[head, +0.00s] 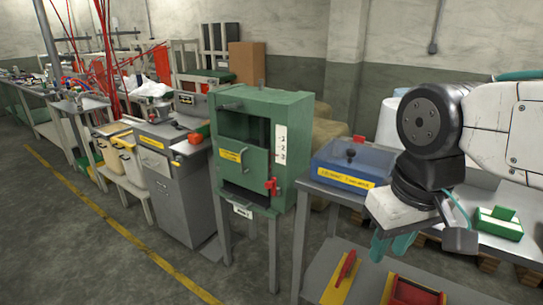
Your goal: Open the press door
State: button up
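The green press (295,115) stands on grey legs at the centre of the head view. Its front has a green door panel (256,165) with a yellow label. A dark opening shows above the panel and a dark gap below it. A white strip numbered 1 to 3 (281,143) is on the front's right side, with a red handle (271,186) below it. My gripper (393,245) hangs at the right, pointing down, well apart from the press. Its teal fingertips show, but I cannot tell how far apart they are. Nothing is seen in them.
A blue box with a yellow label (345,181) stands right of the press. A grey table (318,268) with red and yellow items is in front. A grey cabinet (178,190) stands left of the press. The floor at front left is clear.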

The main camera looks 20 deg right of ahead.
aim_at(239, 168)
jog(key=u, duration=0.05)
jog(key=i, duration=1.25)
jog(key=u, duration=0.65)
